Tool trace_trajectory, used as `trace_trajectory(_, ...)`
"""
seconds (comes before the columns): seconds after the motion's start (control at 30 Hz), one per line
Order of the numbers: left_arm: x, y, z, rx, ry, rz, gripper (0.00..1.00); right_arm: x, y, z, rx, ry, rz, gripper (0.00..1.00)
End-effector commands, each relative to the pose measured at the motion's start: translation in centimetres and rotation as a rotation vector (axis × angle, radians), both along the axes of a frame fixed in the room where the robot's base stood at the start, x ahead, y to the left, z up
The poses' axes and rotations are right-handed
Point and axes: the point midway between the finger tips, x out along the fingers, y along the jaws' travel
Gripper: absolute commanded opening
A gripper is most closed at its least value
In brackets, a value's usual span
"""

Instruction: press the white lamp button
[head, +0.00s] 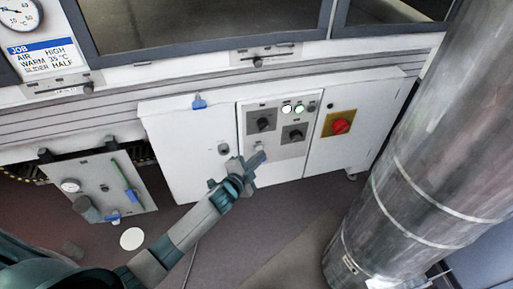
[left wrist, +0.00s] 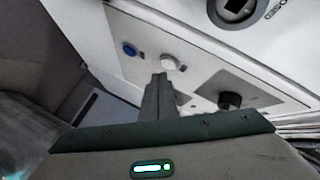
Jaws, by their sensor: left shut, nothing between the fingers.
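The white button (left wrist: 168,62) sits on the control panel next to a blue button (left wrist: 128,48) in the left wrist view. In the head view the white button (head: 258,147) shows low on the grey panel, just above my left gripper (head: 258,163). My left gripper is shut and empty. Its fingertips (left wrist: 160,78) show just below the white button in the left wrist view; I cannot tell whether they touch it. My right gripper is not in view.
The panel (head: 284,152) also carries a black knob (head: 264,124), another black knob (head: 294,135) and small lamps (head: 299,109) above. A red knob (head: 341,126) on a yellow plate is to the right. A large metal duct (head: 415,160) stands at the right.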

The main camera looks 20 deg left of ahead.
Motion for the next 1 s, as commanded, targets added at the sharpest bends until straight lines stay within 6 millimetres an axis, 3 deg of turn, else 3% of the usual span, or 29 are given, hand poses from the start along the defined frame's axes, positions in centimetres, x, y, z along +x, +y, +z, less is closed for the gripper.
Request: trace_trajectory(1.0,0.94,0.53,-0.13,0.000,0.000,0.000,0.00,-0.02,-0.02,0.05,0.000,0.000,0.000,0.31)
